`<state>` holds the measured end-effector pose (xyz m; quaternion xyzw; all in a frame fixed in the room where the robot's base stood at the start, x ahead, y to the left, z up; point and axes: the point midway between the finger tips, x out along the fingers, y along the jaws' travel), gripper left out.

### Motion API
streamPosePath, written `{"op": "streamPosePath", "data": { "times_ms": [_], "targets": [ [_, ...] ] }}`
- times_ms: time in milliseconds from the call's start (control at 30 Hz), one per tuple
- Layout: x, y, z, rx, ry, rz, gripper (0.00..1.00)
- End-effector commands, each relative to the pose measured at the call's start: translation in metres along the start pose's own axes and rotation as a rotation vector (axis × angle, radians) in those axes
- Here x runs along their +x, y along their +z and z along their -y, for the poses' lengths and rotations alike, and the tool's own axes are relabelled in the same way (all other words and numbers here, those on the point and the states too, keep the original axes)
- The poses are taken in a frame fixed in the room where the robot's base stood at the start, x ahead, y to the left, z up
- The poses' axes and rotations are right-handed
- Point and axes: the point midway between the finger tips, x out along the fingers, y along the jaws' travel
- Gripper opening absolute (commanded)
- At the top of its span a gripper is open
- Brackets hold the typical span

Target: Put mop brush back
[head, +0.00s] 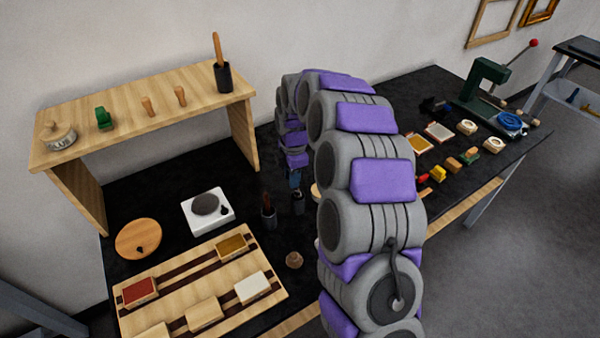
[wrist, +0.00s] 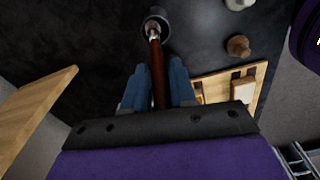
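The mop brush (wrist: 158,75) has a dark red-brown handle and a pale metal ferrule. It shows in the wrist view, running between the blue fingers of my gripper (wrist: 158,72). The fingers are close on both sides of the handle and look shut on it. The brush's lower end is at the mouth of a dark round cup (wrist: 157,18); I cannot tell how deep it reaches. In the head view my gripper (head: 295,180) is small and partly hidden by my arm, just above a dark cup (head: 298,203). The held brush is not clear there.
Another dark cup with a brown-handled brush (head: 268,207) stands left of my gripper. A wooden shelf (head: 140,110) holds a cup with a brush (head: 222,75). A slotted wooden tray (head: 215,285), a white scale (head: 208,210) and a small wooden knob (head: 294,260) are nearby.

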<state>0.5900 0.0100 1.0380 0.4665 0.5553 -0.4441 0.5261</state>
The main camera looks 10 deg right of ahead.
Motion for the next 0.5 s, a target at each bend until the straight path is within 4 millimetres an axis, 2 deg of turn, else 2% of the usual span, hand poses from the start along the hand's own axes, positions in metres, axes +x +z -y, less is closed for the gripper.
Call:
{"op": "streamPosePath", "data": {
  "times_ms": [33,167,333,500],
  "targets": [
    [0.000,0.002,0.000,0.001,0.000,-0.002,0.31],
    [-0.001,0.011,0.002,0.001,0.002,-0.010,0.42],
    [-0.001,0.020,0.003,0.002,0.004,-0.018,0.42],
    [-0.007,0.013,0.001,0.002,0.005,-0.012,0.42]
  ]
}}
